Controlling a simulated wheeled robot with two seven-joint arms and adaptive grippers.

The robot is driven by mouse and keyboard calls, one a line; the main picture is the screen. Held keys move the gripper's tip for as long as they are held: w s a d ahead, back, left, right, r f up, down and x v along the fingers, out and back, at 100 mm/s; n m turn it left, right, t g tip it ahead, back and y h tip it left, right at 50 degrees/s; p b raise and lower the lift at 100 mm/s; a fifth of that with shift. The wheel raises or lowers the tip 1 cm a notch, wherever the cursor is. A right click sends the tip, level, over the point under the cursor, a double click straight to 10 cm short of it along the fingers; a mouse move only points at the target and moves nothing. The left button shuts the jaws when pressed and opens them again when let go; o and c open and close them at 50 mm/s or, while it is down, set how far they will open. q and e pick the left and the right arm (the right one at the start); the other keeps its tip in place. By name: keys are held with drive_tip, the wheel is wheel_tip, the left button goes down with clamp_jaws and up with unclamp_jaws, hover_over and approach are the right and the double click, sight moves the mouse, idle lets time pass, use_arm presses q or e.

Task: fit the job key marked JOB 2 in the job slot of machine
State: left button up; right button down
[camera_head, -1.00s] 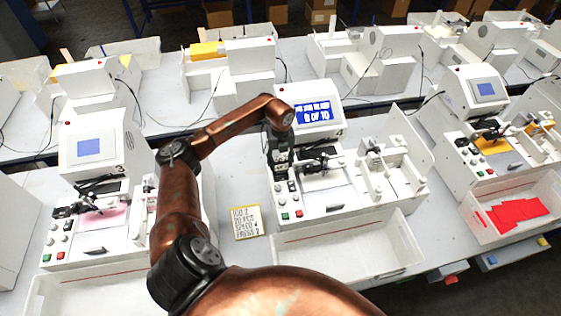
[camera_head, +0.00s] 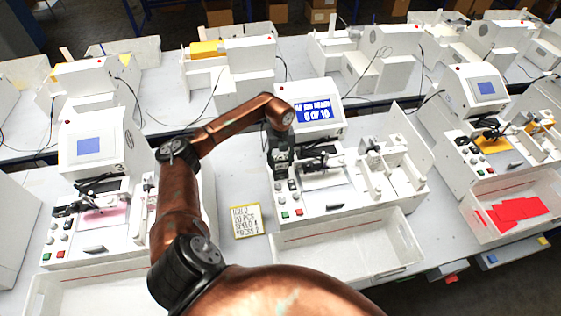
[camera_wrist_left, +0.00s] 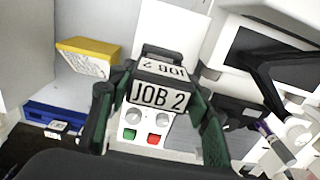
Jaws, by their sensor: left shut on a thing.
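The job key marked JOB 2 (camera_wrist_left: 160,95) is a dark-framed block with white label faces, seen in the left wrist view. My left gripper (camera_wrist_left: 160,115) is shut on it, with a finger on each side. In the head view this gripper (camera_head: 280,158) points down at the left part of the middle machine (camera_head: 335,190), just below its screen and above the knobs and buttons. The key is hidden there by the gripper. The job slot is not clearly visible, so I cannot tell whether the key touches it. My right gripper is not in view.
The middle machine's screen (camera_head: 313,110) is lit blue with white text. A yellow-edged job card (camera_head: 246,221) lies left of its front tray (camera_head: 345,250). Similar machines stand left (camera_head: 95,150) and right (camera_head: 480,95). Red sheets (camera_head: 517,212) lie in the right tray.

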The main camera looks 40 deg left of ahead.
use_arm(q)
drive_tip(key=shift+f+b, duration=0.45)
drive_tip(key=shift+f, duration=0.3)
drive_tip(key=shift+f+b, duration=0.45)
drive_tip(key=shift+f, duration=0.2)
drive_tip(key=o, duration=1.2)
wheel_tip(320, 180, up, 12)
drive_tip(key=shift+f, duration=0.1)
